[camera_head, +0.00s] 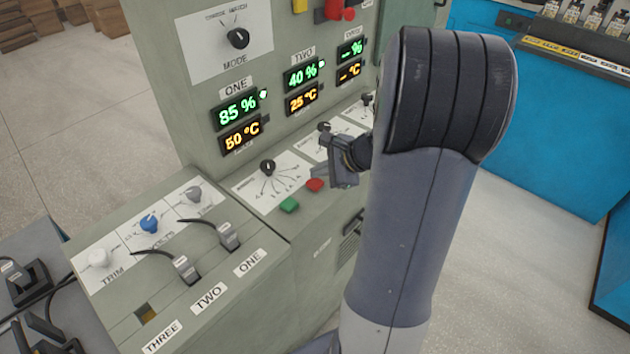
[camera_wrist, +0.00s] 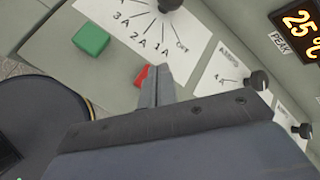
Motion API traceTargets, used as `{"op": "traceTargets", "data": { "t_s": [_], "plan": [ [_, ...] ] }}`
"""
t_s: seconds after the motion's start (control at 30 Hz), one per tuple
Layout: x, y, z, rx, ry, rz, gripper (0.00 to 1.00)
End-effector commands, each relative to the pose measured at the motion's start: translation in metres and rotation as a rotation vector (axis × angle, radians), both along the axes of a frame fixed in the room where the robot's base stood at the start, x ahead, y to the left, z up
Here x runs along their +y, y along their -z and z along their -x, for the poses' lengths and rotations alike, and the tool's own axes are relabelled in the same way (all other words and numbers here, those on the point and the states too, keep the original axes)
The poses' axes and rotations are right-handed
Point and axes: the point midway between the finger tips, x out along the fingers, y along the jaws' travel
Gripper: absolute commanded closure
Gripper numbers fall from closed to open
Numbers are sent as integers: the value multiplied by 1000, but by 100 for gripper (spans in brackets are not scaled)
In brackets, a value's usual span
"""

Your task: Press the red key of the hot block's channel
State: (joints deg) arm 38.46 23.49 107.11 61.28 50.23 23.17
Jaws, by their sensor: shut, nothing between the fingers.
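The display column ONE (camera_head: 238,110) reads 85 % and 50 °C. Column TWO (camera_head: 302,78) reads 40 % and 25 °C. The third column (camera_head: 350,60) shows dashes. On the ledge below ONE, a white dial plate carries a black knob (camera_head: 267,167). In front of it are a green key (camera_head: 289,205) and a red key (camera_head: 315,185). The red key (camera_wrist: 141,76) also shows in the wrist view, partly covered by my fingers. My gripper (camera_wrist: 158,72) is shut and empty, its tips right beside the red key. I cannot tell whether they touch it.
More dial plates (camera_wrist: 222,78) with black knobs continue along the ledge. Lower left, a grey box holds trim knobs (camera_head: 149,222) and two plugs (camera_head: 185,270) with cables; the slot (camera_head: 146,312) by THREE is empty. A blue bench (camera_head: 560,120) stands at right beyond open floor.

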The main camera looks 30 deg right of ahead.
Motion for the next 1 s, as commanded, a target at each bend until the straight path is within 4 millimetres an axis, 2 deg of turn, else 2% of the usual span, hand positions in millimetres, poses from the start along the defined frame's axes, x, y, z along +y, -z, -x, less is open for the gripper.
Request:
{"op": "traceTargets", "data": {
  "t_s": [0.3,1.0],
  "plan": [
    [0,9,0,0,0,0,100],
    [0,12,0,0,0,0,100]
  ]
}}
